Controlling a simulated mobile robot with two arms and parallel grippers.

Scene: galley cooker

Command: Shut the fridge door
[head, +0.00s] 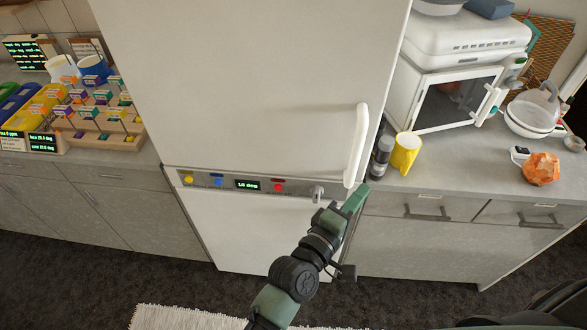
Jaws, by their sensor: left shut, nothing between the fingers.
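The white fridge door (250,80) fills the upper middle of the head view, with a white vertical handle (357,145) near its right edge. The door looks flush or nearly flush with the fridge body; a small gap cannot be ruled out. Below it is a control strip (225,182) with coloured knobs and a green display. My left gripper (358,196) is shut and empty, just below the handle's lower end at the fridge's right edge. Whether it touches the fridge cannot be told. My right gripper is out of view.
The right counter holds a yellow mug (406,153), a dark grinder (381,158), a white oven-like appliance (455,85), a glass-lidded pot (534,112) and an orange lump (541,167). A wooden rack (105,130) stands left. Dark floor and a pale rug (180,318) lie in front.

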